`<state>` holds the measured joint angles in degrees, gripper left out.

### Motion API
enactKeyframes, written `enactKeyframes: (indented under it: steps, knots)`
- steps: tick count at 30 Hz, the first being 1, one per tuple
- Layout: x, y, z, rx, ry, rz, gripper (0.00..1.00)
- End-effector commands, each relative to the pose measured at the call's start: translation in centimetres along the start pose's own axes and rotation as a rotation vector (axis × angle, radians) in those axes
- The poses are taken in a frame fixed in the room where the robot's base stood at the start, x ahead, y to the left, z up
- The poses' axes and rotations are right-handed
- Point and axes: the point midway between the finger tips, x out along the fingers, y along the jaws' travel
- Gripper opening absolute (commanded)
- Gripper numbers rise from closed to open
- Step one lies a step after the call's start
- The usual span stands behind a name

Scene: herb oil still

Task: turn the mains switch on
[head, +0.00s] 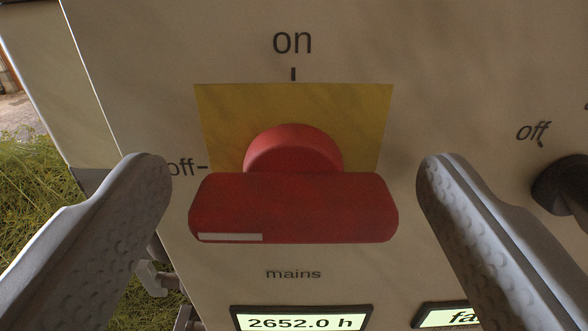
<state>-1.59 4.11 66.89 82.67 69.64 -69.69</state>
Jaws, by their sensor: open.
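The mains switch (293,207) is a red rotary handle on a yellow square plate (225,115), with a round red hub behind its bar. The bar lies horizontally, and the white mark at its left end is on the side of the "off" label (187,168). The "on" label (292,42) with its tick is above the plate, and "mains" is printed below. My gripper (294,175) is open, with one finger on each side of the bar. Gaps show between the fingers and the bar's ends in the picture; the depth distance is hard to tell.
A display (302,318) reading "2652.0 h" sits below the switch, and a second display (450,314) is partly hidden by my right finger. A dark knob (562,187) with its own "off" label is at the right edge. Grass (40,190) shows left of the cabinet.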

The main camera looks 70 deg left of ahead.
Motion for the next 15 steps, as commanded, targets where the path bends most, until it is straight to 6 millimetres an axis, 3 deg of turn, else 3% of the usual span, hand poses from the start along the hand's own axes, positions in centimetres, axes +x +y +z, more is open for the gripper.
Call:
enactKeyframes:
  steps: [6, 12, 15]
  knots:
    - [0.01, 0.00, 0.01, 0.000, 0.000, 0.000, 0.76]
    - [0.00, 0.01, 0.01, 0.000, 0.000, 0.000, 0.37]
    - [0.00, 0.01, 0.02, 0.001, 0.000, 0.000, 0.34]
